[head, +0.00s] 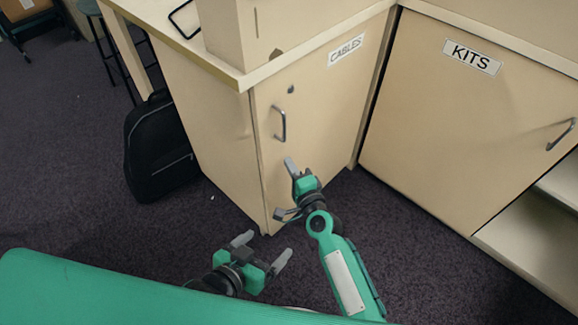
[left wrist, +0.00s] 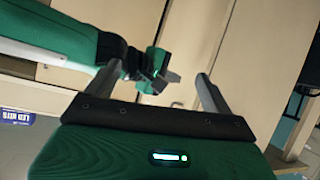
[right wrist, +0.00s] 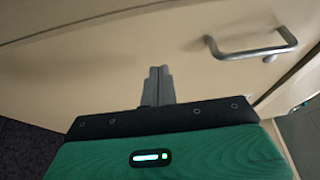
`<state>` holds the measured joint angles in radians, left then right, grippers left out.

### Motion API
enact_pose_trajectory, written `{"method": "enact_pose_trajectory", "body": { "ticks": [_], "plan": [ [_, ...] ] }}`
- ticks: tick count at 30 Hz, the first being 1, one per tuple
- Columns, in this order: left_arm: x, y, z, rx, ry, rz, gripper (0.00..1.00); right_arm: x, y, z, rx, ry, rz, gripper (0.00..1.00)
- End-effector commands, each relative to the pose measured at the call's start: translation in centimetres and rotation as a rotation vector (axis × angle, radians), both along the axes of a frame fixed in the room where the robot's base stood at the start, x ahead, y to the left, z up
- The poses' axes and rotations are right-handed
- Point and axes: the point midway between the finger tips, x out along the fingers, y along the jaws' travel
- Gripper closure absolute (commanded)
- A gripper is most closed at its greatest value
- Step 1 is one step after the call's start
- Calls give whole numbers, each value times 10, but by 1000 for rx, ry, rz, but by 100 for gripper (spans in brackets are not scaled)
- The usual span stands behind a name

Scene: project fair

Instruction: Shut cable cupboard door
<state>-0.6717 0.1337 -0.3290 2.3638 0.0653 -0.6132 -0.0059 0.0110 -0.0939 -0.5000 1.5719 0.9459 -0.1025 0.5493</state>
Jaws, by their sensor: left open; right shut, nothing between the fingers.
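My right gripper (head: 289,164) is shut and empty, close to the door face below the handle. In the right wrist view its fingertips (right wrist: 159,70) point at the door, beside the handle (right wrist: 252,50); contact is unclear. My left gripper (head: 263,248) is open and empty, lower and farther left, near the cupboard's bottom corner.
A KITS cupboard (head: 440,110) with its own handle stands at the right, with pale shelves (head: 535,240) low beside it. A black backpack (head: 158,148) leans on the cupboard's left side. Dark carpet (head: 70,170) is clear at the left. A box stands on the countertop (head: 225,70).

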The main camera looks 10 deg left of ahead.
Motion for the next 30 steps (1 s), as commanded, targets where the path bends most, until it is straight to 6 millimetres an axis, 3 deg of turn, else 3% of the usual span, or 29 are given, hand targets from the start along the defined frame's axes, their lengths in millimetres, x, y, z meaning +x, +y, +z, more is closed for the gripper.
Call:
{"method": "enact_pose_trajectory", "body": {
  "ticks": [16,21,30],
  "plan": [
    [-4,22,1,83,137,16,15,-83,28,0,1,2,-4,100],
    [-5,25,0,92,152,17,15,-93,32,0,1,1,-4,100],
    [-5,26,-2,100,166,18,15,-94,32,4,1,1,-4,100]
  ]
}}
